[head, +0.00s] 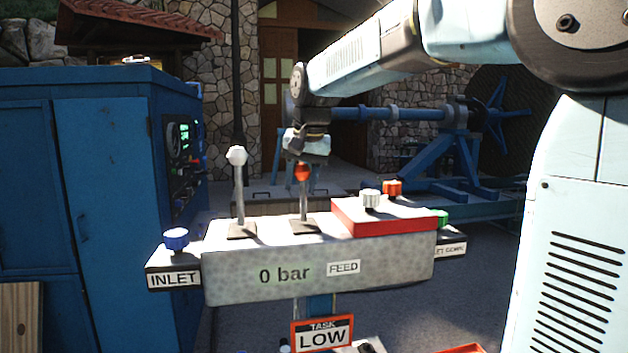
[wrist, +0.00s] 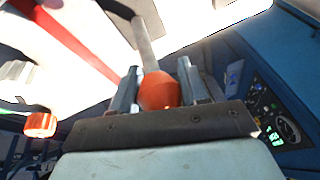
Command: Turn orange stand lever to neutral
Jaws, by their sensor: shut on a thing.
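The orange lever (head: 303,172) stands on top of a grey control box, a metal rod with an orange knob, close to upright in the head view. My gripper (head: 303,158) comes down on it from above. In the wrist view the orange knob (wrist: 159,91) sits between the two fingers of my gripper (wrist: 158,88), which is shut on it. The lever's rod runs away from the knob toward the bright box top. The fingertips are small and partly hidden by the wrist in the head view.
A white-knobbed lever (head: 238,158) stands just left. The grey control box (head: 318,268) reads "0 bar" and "FEED". A red block (head: 392,222) with white and orange knobs is at right. A blue knob (head: 176,238) marks INLET. A blue cabinet (head: 100,190) stands left.

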